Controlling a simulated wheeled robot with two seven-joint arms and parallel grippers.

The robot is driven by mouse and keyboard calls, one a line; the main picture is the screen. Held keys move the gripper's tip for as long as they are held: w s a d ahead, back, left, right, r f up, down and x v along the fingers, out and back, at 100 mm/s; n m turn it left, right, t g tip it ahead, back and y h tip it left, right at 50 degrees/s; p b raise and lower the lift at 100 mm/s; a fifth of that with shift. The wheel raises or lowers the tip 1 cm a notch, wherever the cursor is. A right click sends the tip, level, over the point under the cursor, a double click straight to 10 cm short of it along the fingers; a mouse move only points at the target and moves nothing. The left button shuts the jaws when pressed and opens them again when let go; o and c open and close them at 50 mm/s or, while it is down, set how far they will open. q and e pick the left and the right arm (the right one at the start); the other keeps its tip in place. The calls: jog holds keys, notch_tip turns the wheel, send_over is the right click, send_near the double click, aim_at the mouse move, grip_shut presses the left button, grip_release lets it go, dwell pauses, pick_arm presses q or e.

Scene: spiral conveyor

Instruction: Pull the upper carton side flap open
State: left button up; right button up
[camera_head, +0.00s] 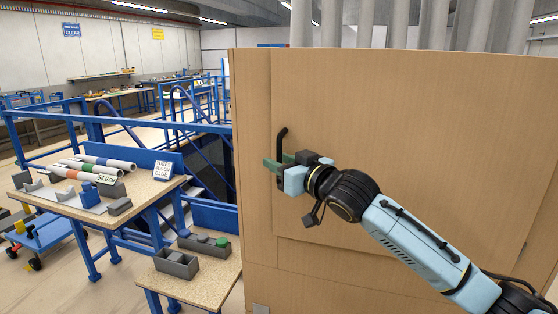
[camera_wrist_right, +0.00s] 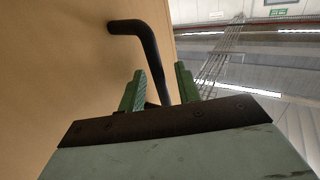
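The upper carton side flap (camera_head: 400,160) is a large tan panel on the right of the head view, standing upright and looking shut. A black bar handle (camera_head: 283,143) is fixed near its left edge; it also shows in the right wrist view (camera_wrist_right: 148,46). My right gripper (camera_head: 277,161) is at the handle's lower part. In the wrist view its green fingers (camera_wrist_right: 161,83) stand on either side of the bar, with a gap showing, so it is open around the handle. The handle's lower end is hidden by the gripper. My left gripper is out of view.
A table (camera_head: 140,200) at left holds several tubes (camera_head: 90,167) and a sign (camera_head: 163,169). A lower bench (camera_head: 215,277) with grey bins (camera_head: 176,263) stands close to the carton's left side. Blue railings (camera_head: 95,130) are behind. Grey vertical columns rise behind the carton.

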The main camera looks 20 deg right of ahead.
jog(key=shift+w+a, duration=0.15)
jog(key=shift+w, duration=0.25)
grip_shut()
jog(key=shift+s, duration=0.1)
